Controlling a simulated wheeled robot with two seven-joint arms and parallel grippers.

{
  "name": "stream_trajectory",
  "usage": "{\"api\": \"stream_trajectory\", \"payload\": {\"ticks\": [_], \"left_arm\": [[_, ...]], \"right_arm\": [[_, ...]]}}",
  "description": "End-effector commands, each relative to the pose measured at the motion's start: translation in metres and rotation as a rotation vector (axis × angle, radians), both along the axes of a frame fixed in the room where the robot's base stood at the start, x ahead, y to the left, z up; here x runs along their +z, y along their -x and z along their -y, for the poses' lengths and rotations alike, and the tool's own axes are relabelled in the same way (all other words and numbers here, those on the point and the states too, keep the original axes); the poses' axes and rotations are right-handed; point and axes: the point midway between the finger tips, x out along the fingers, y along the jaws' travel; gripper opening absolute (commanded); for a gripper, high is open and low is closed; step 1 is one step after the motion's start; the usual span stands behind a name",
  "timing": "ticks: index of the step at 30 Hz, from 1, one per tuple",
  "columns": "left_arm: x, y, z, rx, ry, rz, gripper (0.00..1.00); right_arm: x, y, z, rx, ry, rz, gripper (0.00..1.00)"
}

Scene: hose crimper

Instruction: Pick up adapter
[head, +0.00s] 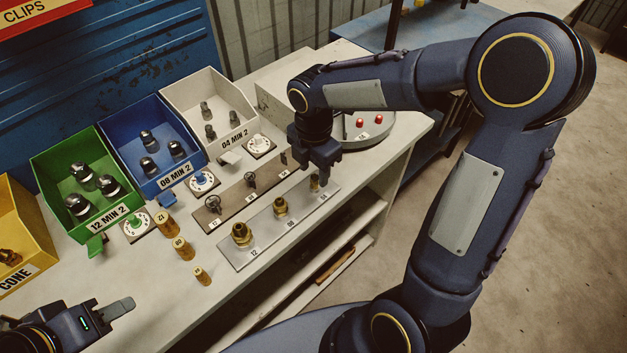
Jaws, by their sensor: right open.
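Brass adapters stand in a row on a grey metal plate (262,245) marked 12, 08 and 04. The large adapter (241,235) is at the 12 mark and the middle adapter (281,208) is at the 08 mark. The small adapter (315,184) is at the 04 end, partly hidden by my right gripper. My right gripper (320,178) is open and points down at this small adapter; I cannot tell whether its fingers touch it. My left gripper (122,308) is at the lower left, away from the adapters; its finger gap is not clear.
Green (62,160), blue (130,130) and white (215,90) bins of dark fittings stand behind. Brass cylinders (183,248) stand left of the plate. A brown strip (240,192) with small upright parts lies behind it. A round grey unit (375,138) with red buttons stands at right.

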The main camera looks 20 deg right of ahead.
Motion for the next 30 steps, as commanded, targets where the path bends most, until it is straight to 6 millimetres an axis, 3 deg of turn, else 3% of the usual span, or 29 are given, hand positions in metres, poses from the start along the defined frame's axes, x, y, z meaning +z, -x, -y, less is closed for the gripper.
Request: {"api": "stream_trajectory", "payload": {"ticks": [6,15,25,30], "left_arm": [[0.003,0.000,0.000,0.000,0.000,0.000,0.39],[0.003,0.000,0.000,0.000,0.000,0.000,0.39],[0.003,0.000,0.000,0.000,0.000,0.000,0.39],[0.003,0.000,0.000,0.000,0.000,0.000,0.39]], "right_arm": [[-0.029,0.001,0.002,0.000,0.000,-0.003,0.45],[-0.033,0.001,0.001,-0.001,-0.001,0.000,0.44],[-0.033,0.001,0.001,-0.001,-0.001,0.000,0.01],[-0.032,0.001,0.001,-0.001,-0.001,0.000,0.00]]}}
